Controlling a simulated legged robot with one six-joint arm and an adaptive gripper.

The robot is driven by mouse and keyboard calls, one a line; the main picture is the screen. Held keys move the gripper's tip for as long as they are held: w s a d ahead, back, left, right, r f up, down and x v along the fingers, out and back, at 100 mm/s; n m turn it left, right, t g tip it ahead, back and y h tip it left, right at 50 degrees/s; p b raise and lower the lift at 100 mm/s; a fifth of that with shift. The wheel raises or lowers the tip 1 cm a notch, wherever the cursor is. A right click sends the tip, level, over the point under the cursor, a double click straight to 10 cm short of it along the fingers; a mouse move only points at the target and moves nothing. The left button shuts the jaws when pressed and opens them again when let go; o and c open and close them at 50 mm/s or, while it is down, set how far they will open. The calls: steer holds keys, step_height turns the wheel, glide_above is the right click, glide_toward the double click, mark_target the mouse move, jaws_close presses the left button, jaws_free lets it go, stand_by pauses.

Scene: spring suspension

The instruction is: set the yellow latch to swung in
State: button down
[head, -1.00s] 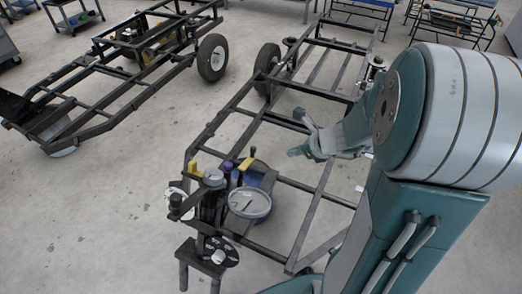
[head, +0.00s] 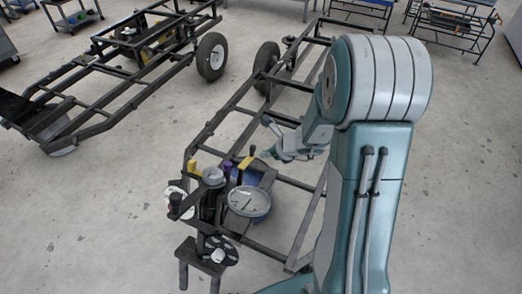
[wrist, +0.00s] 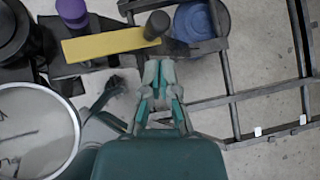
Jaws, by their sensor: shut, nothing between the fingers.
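The yellow latch (head: 245,163) is a flat bar on the corner assembly of the near black frame. In the wrist view the yellow latch (wrist: 105,46) lies roughly crosswise, with a dark upright knob (wrist: 157,24) at its right end. My gripper (wrist: 158,66) is shut and empty, with its tips just below that knob in the picture. In the head view my gripper (head: 268,154) is just right of the latch. I cannot tell whether it touches the latch or knob.
A purple knob (wrist: 72,10) stands beside the latch's left end. A round pale dial (head: 249,202) sits in front, and a blue round container (wrist: 203,18) lies behind. Another yellow piece (head: 193,166) is to the left. Frame rails (wrist: 265,93) extend right over open floor.

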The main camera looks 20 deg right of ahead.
mark_target(255, 147)
steer(key=shift+w+a, duration=0.6)
steer(key=shift+w, duration=0.2)
steer(key=shift+w+a+f+n+y, duration=0.1)
steer(key=shift+w+n+y, duration=0.2)
steer(key=shift+n+y, duration=0.2)
steer(key=n+y, duration=0.1)
steer(key=w+a+n+g+y, duration=0.1)
steer(key=n, duration=0.1)
steer(key=shift+w+f, duration=0.15)
steer(key=shift+w, duration=0.1)
steer(key=w+a+r+n+g+y, duration=0.1)
steer(key=a+n+g+y, duration=0.4)
steer(key=n, duration=0.7)
steer(key=shift+w+a+r+n+g+y, duration=0.45)
steer(key=shift+a+g, duration=0.65)
steer(key=shift+g, duration=1.2)
steer(key=shift+f, duration=0.1)
